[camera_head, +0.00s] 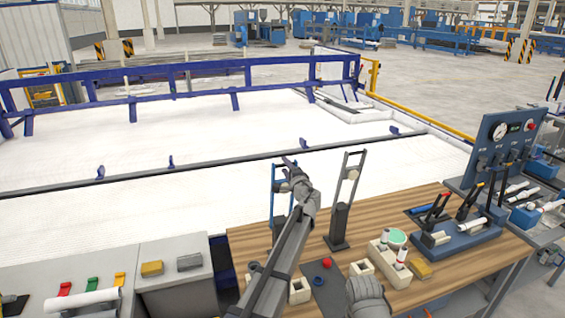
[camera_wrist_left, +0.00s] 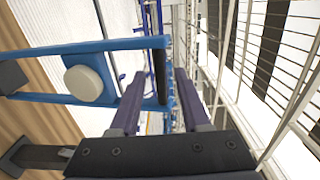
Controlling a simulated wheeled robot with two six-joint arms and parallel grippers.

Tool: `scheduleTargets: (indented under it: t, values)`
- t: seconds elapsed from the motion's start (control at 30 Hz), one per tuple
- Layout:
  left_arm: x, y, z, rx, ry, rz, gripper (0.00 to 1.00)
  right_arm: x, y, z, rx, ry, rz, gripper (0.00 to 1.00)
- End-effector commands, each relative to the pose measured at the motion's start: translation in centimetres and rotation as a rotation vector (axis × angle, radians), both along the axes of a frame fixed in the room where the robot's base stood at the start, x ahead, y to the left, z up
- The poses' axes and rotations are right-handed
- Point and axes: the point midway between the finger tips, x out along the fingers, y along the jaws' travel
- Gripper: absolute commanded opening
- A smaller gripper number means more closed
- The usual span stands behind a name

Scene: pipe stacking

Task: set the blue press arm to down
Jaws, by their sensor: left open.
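The blue press arm (camera_head: 272,190) stands raised and nearly upright at the left rear edge of the wooden table, partly hidden behind my left arm. In the left wrist view the blue press arm (camera_wrist_left: 95,47) is a blue frame with a pale round disc and a dark grip bar at its end. My left gripper (camera_head: 293,168) is at the upper part of the press arm. Its two purple fingers (camera_wrist_left: 160,98) are open, with the grip-bar end in front of and between them; contact cannot be told.
A second, dark press (camera_head: 341,215) stands just right, with its arm up. A gauge panel (camera_head: 500,135), a lever block (camera_head: 455,235), pale blocks (camera_head: 389,262) and a red knob (camera_head: 327,263) occupy the table's right and front. A white-floored fenced area lies behind.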

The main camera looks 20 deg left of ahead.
Motion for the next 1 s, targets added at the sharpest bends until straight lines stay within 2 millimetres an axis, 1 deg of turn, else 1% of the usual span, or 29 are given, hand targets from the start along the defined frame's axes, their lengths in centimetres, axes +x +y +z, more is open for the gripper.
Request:
scheduleTargets:
  t: [0.03, 0.1, 0.27, 0.4, 0.6, 1.0]
  values:
    - [1.0, 0.6, 0.0, 0.0, 0.0, 0.002, 0.47, 0.0, 0.0, 0.0, 0.0, 0.0, 0.0, 0.79]
    - [2.0, 1.2, -0.1, 0.0, 0.0, 0.001, 0.47, 0.0, 0.0, -0.1, 0.0, 0.0, 0.0, 0.79]
    - [3.7, 2.4, -0.1, -0.001, 0.001, 0.001, 0.47, 0.0, 0.0, -0.1, 0.0, 0.0, 0.0, 0.79]
    - [4.1, 2.8, -0.1, -0.001, 0.0, 0.0, 0.47, 0.0, 0.0, -0.1, 0.0, 0.0, 0.0, 0.79]
    - [4.0, 2.7, -0.1, -0.001, 0.0, 0.0, 0.46, 0.0, 0.0, -0.1, 0.0, 0.0, 0.0, 0.79]
    - [4.0, 2.7, -0.1, -0.001, 0.0, 0.0, 0.01, 0.0, 0.0, -0.1, 0.0, 0.0, 0.0, 0.79]
